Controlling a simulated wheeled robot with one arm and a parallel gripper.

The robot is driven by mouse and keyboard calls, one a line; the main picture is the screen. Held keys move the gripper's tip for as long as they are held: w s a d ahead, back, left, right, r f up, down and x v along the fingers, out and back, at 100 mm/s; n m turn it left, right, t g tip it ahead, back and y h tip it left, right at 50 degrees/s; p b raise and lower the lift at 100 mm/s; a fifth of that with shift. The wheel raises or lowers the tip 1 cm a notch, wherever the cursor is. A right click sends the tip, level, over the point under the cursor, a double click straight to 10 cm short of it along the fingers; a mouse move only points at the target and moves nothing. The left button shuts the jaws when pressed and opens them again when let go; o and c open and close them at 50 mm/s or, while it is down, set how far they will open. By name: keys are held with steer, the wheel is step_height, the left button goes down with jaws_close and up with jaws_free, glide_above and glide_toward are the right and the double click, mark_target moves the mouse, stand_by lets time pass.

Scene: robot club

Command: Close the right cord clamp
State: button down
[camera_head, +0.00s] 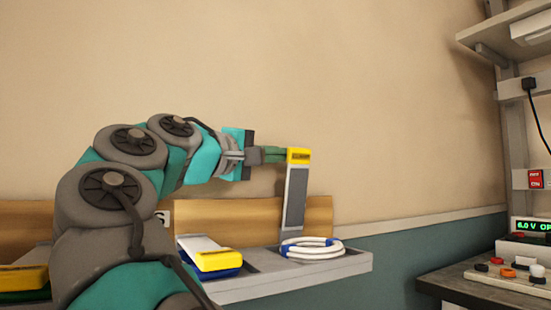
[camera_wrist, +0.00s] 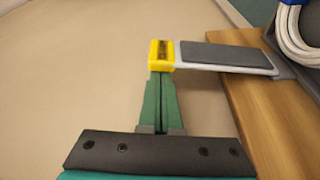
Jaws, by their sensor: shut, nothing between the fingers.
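The right cord clamp's grey lever (camera_head: 296,198) stands nearly upright, open, with a yellow tip (camera_head: 298,156) at its top. A white cord coil (camera_head: 312,249) with blue bands lies on the shelf at its foot. My gripper (camera_head: 284,155) is shut and empty, its green fingers reaching the yellow tip from the left. In the wrist view the fingertips (camera_wrist: 161,76) meet or nearly meet the yellow tip (camera_wrist: 162,54); I cannot tell if they press on it. The lever (camera_wrist: 228,57) runs right from there toward the coil (camera_wrist: 296,25).
A second clamp (camera_head: 209,252) with a yellow end lies folded down over something blue to the left. Another yellow-ended clamp (camera_head: 22,279) is at far left. The grey shelf (camera_head: 340,267) has a wooden backboard (camera_head: 319,216). A bench (camera_head: 480,288) with knobs stands right.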

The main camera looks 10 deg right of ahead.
steer(key=s+m+b, duration=0.1)
steer(key=b, duration=0.1)
steer(key=s+d+f+m+h+b, duration=0.1)
steer(key=s+m+b, duration=0.1)
steer(key=s+f+m+b, duration=0.1)
steer(key=s+b, duration=0.1)
steer(key=shift+d+f+h, duration=0.1)
steer(key=shift+d+h, duration=0.2)
steer(key=shift+s+d+f+m+h+b, duration=0.2)
steer(key=shift+s+f+m+b, duration=0.1)
steer(key=shift+s+m+b, duration=0.35)
steer(key=shift+s+d+f+m+h+b, duration=0.1)
steer(key=shift+s+d+f+m+b, duration=0.25)
steer(key=shift+s, duration=0.35)
steer(key=shift+a+r, duration=0.1)
steer(key=shift+a, duration=0.05)
